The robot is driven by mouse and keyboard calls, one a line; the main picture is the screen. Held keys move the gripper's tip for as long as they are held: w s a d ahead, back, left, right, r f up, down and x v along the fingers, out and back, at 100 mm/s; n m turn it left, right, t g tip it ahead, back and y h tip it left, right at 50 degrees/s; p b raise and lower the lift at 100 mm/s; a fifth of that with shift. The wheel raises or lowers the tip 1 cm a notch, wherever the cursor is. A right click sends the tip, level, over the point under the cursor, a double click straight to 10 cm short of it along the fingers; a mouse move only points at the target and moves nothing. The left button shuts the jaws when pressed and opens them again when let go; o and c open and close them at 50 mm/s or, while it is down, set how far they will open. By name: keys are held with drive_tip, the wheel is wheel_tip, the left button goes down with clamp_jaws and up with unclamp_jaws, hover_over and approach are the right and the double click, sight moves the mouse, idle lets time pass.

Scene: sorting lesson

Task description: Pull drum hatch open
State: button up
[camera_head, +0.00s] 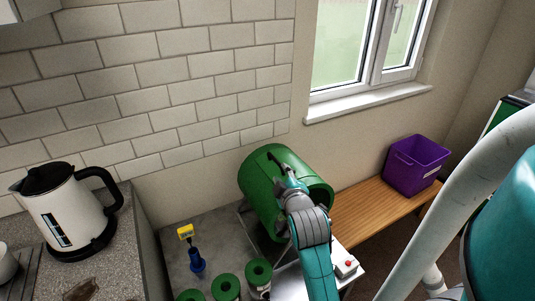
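A green drum (256,185) lies on its side in a stand at the middle of the picture, by the tiled wall. A dark curved part, perhaps the hatch handle (273,158), shows on its upper side. The hatch outline is hard to make out, and it looks closed or nearly so. My teal and grey arm reaches up from the bottom and covers part of the drum. My gripper (285,174) is at the drum's upper side, close to the dark part. Its fingers are small and partly hidden, so I cannot tell if they touch it.
A purple bin (415,163) stands on a wooden bench (372,212) to the right. Several green-topped rolls (258,273), a blue holder with a yellow tag (196,262) and a box with a red button (345,264) are near the drum. A kettle (68,213) is left.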

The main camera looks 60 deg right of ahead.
sight(276, 162)
drive_tip(key=x, duration=1)
drive_tip(key=shift+w+d+f, duration=0.1)
drive_tip(key=shift+w+d, duration=0.1)
drive_tip(key=shift+d, duration=0.1)
clamp_jaws()
